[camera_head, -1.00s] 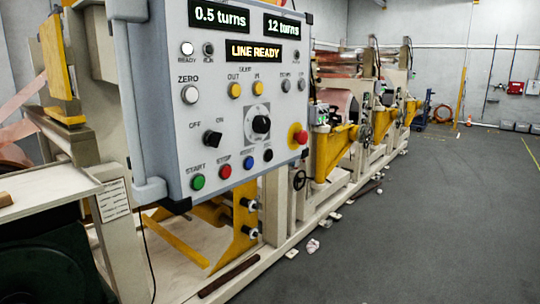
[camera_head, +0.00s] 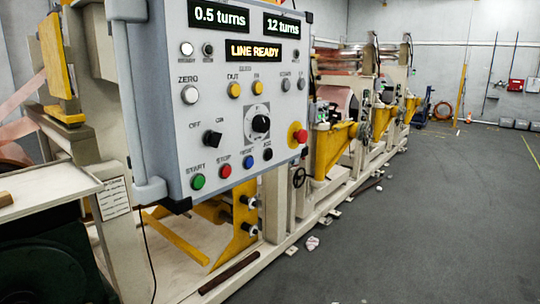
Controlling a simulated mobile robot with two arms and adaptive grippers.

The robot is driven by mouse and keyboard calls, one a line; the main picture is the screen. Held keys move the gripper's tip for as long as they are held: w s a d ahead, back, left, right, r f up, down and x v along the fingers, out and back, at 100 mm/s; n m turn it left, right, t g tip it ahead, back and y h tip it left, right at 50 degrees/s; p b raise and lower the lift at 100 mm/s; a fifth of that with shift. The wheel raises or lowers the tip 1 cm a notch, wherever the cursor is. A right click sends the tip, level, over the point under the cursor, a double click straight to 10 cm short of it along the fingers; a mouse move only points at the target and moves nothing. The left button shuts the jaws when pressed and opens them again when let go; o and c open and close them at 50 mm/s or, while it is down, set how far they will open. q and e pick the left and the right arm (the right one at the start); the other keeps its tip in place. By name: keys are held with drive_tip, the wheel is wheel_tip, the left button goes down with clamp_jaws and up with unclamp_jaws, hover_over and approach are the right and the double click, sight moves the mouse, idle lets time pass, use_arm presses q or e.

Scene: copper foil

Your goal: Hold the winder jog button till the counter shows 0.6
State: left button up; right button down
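A grey control panel (camera_head: 215,128) stands close in front of me. Its left counter display (camera_head: 218,16) reads 0.5 turns. The right display (camera_head: 284,26) reads 12 turns, and the display below (camera_head: 253,51) reads LINE READY. Two yellow buttons sit under it: the left one (camera_head: 234,90) is labelled OUT, and the right one (camera_head: 259,87) has a short label too small to read surely. Which button is the winder jog button I cannot tell. The READY lamp (camera_head: 187,49) looks white. Neither of my grippers is in view.
The panel also carries a white ZERO button (camera_head: 190,95), a black dial (camera_head: 261,124), a red emergency stop (camera_head: 298,136) and a green START button (camera_head: 198,182). A foil line (camera_head: 350,110) runs back to the right. The grey floor (camera_head: 440,220) at right is mostly clear.

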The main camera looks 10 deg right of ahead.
sight(269, 155)
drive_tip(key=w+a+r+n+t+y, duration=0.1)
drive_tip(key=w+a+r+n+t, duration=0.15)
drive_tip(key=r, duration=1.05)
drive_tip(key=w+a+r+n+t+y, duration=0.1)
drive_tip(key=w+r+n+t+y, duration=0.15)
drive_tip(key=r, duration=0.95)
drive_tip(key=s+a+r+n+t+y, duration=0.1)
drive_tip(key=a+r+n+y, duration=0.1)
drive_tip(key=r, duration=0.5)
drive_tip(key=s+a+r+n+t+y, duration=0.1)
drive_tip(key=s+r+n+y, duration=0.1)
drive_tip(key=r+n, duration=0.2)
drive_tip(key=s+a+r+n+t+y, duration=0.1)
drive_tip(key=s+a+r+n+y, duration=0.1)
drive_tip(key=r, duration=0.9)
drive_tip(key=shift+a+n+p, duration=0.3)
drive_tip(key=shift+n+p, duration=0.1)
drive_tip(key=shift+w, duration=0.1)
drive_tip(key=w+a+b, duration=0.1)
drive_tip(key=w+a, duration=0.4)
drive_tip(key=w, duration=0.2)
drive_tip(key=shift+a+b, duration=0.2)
drive_tip(key=shift+b, duration=0.1)
